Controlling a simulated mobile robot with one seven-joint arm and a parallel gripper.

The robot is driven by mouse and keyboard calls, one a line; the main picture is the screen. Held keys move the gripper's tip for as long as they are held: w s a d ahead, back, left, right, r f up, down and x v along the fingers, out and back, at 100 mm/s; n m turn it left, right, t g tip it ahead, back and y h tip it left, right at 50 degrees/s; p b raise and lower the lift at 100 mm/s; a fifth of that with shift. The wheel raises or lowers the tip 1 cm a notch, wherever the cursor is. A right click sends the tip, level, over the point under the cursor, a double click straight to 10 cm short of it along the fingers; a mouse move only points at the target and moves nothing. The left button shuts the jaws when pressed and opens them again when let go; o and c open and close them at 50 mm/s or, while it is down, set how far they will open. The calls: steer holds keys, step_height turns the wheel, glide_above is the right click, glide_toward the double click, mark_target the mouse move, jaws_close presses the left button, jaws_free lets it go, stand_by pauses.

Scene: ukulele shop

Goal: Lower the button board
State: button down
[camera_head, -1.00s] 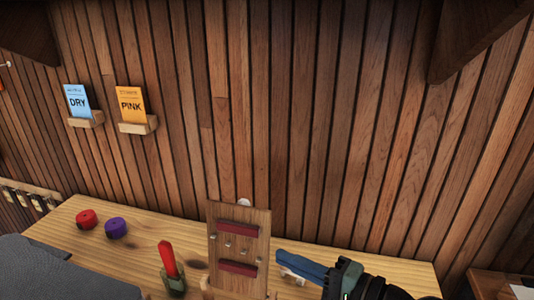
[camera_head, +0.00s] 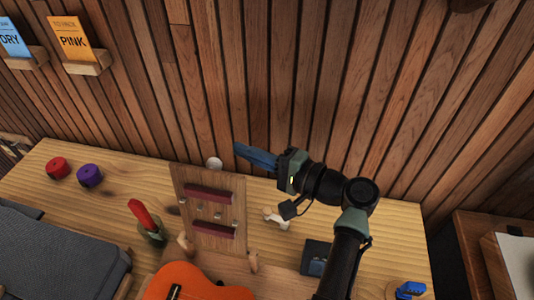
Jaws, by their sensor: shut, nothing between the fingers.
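The button board is most likely the upright wooden board (camera_head: 230,184) standing on the wooden bench. It has two dark red bars across its front and several small metal knobs between them. It leans slightly back. My gripper (camera_head: 237,150) has blue fingers pressed together, with nothing between them. It reaches in from the right, pointing left, and its tip shows just above the board's top right corner. A gap shows between the tip and the board in this view; their depth relation is hard to judge. A pale round knob (camera_head: 215,163) shows at the board's top edge.
An orange ukulele (camera_head: 190,284) lies in front of the board. A red-handled tool in a green holder (camera_head: 152,228) stands to its left. Red (camera_head: 57,168) and purple (camera_head: 90,175) round items sit further left. A slatted wall (camera_head: 300,90) rises behind the bench.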

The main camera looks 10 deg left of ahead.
steer(key=shift+s+a+r+p, duration=0.15)
steer(key=shift+s+a+p, duration=0.5)
steer(key=shift+s, duration=0.15)
steer(key=shift+s+a+r+p, duration=0.15)
steer(key=shift+s+a+p, duration=0.35)
steer(key=shift+s+p, duration=0.2)
steer(key=shift+s, duration=0.1)
